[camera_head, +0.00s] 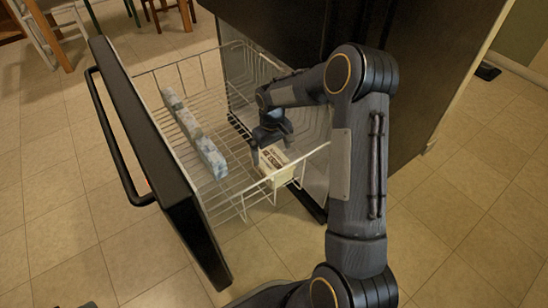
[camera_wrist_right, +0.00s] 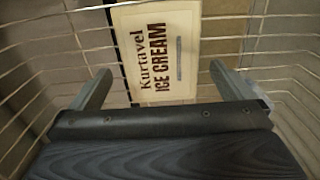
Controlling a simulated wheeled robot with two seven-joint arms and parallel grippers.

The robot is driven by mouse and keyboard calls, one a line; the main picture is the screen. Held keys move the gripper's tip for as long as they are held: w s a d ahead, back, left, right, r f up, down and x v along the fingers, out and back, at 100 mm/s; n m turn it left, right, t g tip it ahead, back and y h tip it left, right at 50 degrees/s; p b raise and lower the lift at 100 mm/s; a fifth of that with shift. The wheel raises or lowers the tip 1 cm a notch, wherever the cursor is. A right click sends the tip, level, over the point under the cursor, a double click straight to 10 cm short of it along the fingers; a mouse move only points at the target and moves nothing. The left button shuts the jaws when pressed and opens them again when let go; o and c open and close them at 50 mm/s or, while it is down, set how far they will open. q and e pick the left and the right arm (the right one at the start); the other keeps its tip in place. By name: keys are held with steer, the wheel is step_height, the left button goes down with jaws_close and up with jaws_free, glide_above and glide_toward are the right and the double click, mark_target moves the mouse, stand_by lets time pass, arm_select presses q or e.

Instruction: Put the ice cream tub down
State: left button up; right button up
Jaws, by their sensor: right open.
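The ice cream tub (camera_head: 270,166) is a cream-coloured box with dark lettering. It rests in the wire basket (camera_head: 190,150) of the pulled-out drawer, at the basket's near right end. My right gripper (camera_head: 272,140) is just above and beside it. In the right wrist view the tub (camera_wrist_right: 158,55) shows its "Kurtavel ICE CREAM" face between the two spread fingers of the right gripper (camera_wrist_right: 162,85). The fingers are open, and I cannot tell whether either touches the tub. My left gripper is not in view.
A row of pale blue-white packages (camera_head: 195,133) lies along the left part of the basket. The black drawer front (camera_head: 150,160) with its bar handle (camera_head: 112,140) stands left of the basket. The dark cabinet (camera_head: 430,70) rises behind my right arm.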

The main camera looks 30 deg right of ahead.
steer(key=s+a+r+t, duration=0.2)
steer(key=s+r, duration=0.4)
steer(key=r, duration=0.5)
steer(key=s+a+r+m+t+y, duration=0.1)
steer(key=s+a+r, duration=0.1)
steer(key=s, duration=0.5)
steer(key=s+a+r+t+y, duration=0.1)
steer(key=s+a+r, duration=0.2)
steer(key=s, duration=0.5)
steer(key=s+a+r+m+t+y, duration=0.1)
steer(key=s+a+r, duration=0.1)
steer(key=s+a, duration=0.2)
steer(key=s, duration=0.3)
steer(key=shift+s+a+r+m+t+y, duration=0.15)
steer(key=shift+s+a+m+t+y, duration=0.15)
steer(key=shift+a+y, duration=0.1)
